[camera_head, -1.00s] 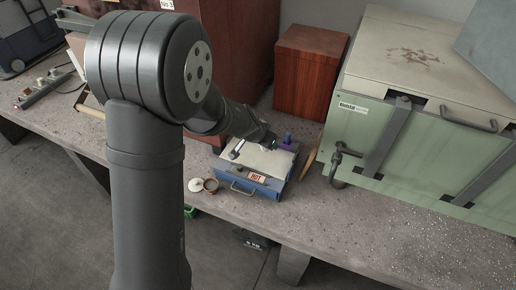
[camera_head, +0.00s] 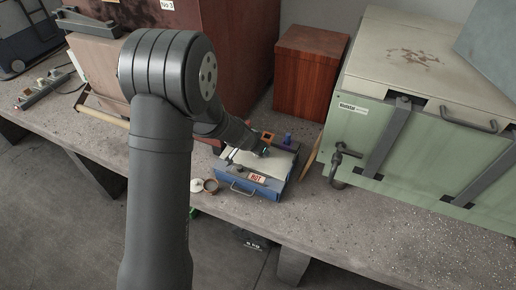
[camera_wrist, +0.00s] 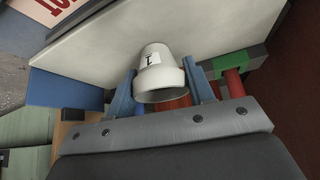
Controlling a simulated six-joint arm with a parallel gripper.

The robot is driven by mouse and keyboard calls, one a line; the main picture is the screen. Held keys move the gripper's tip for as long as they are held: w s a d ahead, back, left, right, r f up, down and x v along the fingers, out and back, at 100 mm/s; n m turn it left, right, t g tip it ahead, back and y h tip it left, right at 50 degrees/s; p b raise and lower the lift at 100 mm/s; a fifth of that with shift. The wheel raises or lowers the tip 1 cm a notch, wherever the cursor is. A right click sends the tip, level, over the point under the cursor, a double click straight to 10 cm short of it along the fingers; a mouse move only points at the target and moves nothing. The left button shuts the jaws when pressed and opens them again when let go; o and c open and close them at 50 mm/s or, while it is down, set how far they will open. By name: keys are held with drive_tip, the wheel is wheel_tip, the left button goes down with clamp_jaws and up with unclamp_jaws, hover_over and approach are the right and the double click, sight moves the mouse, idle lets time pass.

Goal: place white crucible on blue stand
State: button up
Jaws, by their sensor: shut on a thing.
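The white crucible (camera_wrist: 160,75), a small cup with a dark mark on its side, sits between the two blue-grey fingers of my gripper (camera_wrist: 163,88) in the wrist view. The fingers are shut on it, and its wide rim faces the wrist. In the head view my gripper (camera_head: 263,152) is over the pale top of a blue box, and the crucible cannot be made out there. A small blue piece (camera_head: 288,138), which looks like the blue stand, is at the box's back right, right of my gripper and apart from it.
The blue box (camera_head: 262,188) has a front handle and a HOT label (camera_head: 257,178). A small orange-brown square piece (camera_head: 268,135) is beside the blue piece. A white lid-like disc (camera_head: 197,184) and a brown ring (camera_head: 210,186) lie left. A green cabinet (camera_head: 400,150) stands right.

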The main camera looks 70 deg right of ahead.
drive_tip(key=shift+f, duration=0.15)
drive_tip(key=o, duration=1)
drive_tip(key=shift+c, duration=0.2)
drive_tip(key=v, duration=1.2)
drive_tip(key=x, duration=1.2)
drive_tip(key=shift+r, duration=0.55)
